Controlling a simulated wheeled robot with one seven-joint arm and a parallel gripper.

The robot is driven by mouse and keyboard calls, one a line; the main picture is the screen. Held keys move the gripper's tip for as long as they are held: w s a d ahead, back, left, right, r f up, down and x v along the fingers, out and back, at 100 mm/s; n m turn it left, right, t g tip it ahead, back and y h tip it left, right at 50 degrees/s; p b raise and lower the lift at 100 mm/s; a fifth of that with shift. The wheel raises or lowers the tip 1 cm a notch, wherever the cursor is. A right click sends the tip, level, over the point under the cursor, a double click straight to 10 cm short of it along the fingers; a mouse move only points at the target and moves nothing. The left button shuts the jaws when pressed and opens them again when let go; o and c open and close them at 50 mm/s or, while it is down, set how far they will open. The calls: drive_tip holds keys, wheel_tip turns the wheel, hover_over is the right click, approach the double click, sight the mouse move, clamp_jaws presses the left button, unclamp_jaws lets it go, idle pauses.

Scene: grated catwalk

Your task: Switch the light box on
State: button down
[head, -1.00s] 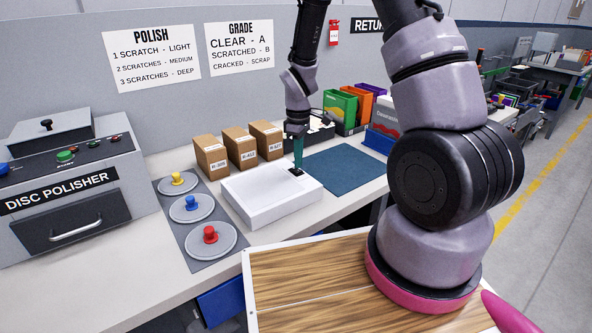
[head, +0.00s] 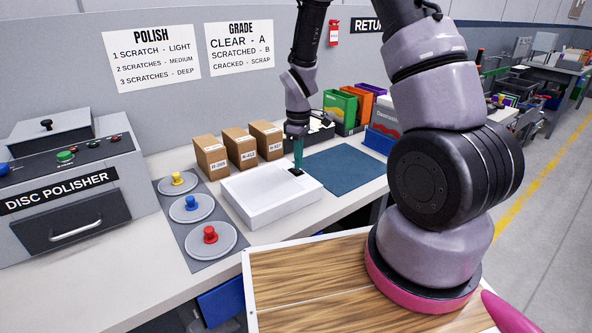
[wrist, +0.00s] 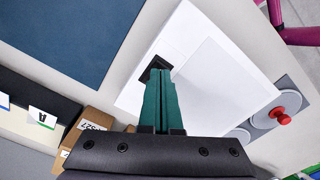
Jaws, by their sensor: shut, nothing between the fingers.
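The light box (head: 262,201) is a flat white box lying on the bench, with a pale panel on top. It also shows in the wrist view (wrist: 215,85). A small black switch (head: 297,172) sits on its top near the back right corner. In the wrist view the switch (wrist: 154,66) shows just beyond my fingertips. My gripper (head: 298,165) points down with green fingers shut and empty, its tips at or just above the switch. In the wrist view the fingers (wrist: 160,75) lie together and hide part of the switch. I cannot tell whether they touch it or whether the panel is lit.
A dark blue mat (head: 343,169) lies right of the box. Several cardboard boxes (head: 239,146) stand behind it. Grey discs with coloured knobs (head: 191,208) lie to the left, beside the disc polisher (head: 70,190). Coloured bins (head: 342,108) stand at the back.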

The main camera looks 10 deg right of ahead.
drive_tip(key=shift+f, duration=0.75)
idle(0.3)
drive_tip(key=shift+r, duration=3.5)
wheel_tip(320, 180, up, 19)
drive_tip(key=m+t+y, duration=0.1)
drive_tip(key=m+t, duration=0.2)
drive_tip(key=m, duration=0.4)
hover_over(299, 171)
drive_tip(key=s+d, duration=0.3)
drive_tip(key=s, duration=0.2)
drive_tip(key=s+d+r+m+t+y, duration=0.1)
drive_tip(key=s+d+r+m+t, duration=0.1)
drive_tip(key=s+r+m+t, duration=0.2)
drive_tip(key=s+r+m, duration=0.3)
drive_tip(key=s+r, duration=0.4)
drive_tip(key=s, duration=0.4)
drive_tip(key=shift+d+r+m, duration=0.3)
drive_tip(key=shift+m, duration=0.1)
